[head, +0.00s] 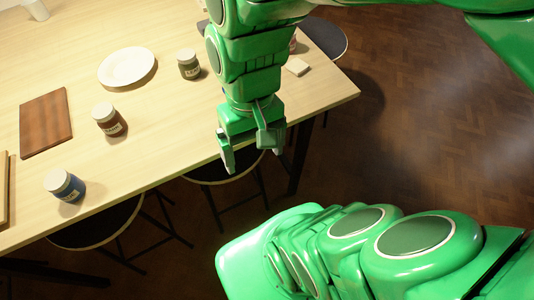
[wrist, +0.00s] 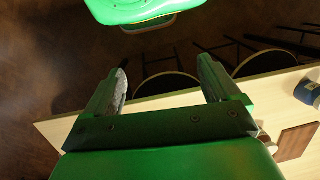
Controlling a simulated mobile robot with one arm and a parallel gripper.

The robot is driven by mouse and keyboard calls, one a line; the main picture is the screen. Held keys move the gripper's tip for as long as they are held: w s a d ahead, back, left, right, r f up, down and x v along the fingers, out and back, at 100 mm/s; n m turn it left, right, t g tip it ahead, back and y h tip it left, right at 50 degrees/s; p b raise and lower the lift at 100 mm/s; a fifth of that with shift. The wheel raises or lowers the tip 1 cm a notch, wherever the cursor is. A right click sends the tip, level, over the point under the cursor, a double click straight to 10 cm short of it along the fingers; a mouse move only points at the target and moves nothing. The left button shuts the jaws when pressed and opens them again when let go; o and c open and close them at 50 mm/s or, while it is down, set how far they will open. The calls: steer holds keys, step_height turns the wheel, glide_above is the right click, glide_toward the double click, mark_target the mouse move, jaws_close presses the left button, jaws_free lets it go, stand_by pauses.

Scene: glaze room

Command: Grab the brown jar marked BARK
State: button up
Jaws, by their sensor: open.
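A brown jar (head: 109,121) with a pale lid and a light label stands upright on the table, between the brown board and the table's front edge. Its label is too small to read surely. My gripper (head: 252,158) is open and empty, pointing down just off the table's front edge, well to the right of the brown jar. Its two fingers, apart with nothing between them, also show in the wrist view (wrist: 162,72).
A reddish item is partly hidden behind my arm. Stools (head: 98,226) stand along the front edge.

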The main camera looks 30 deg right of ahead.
steer(key=w+a+m+y, duration=0.3)
steer(key=w+a+y, duration=0.1)
steer(key=w+a, duration=0.55)
steer(key=m+t+y, duration=0.2)
steer(key=m+y, duration=0.6)
steer(key=m, duration=0.7)
glide_toward(99, 117)
steer(key=a+f, duration=0.1)
steer(key=w+a+f, duration=0.1)
steer(key=a, duration=0.1)
steer(key=shift+w, duration=0.1)
steer(key=shift+t, duration=0.4)
steer(key=shift+f+x, duration=0.15)
steer(key=shift+x, duration=1.8)
steer(key=shift+f+x, duration=0.15)
steer(key=shift+x, duration=1.8)
steer(key=shift+w+d, duration=0.15)
steer(key=shift+w, duration=0.05)
steer(key=shift+c, duration=0.3)
steer(key=c, duration=1.2)
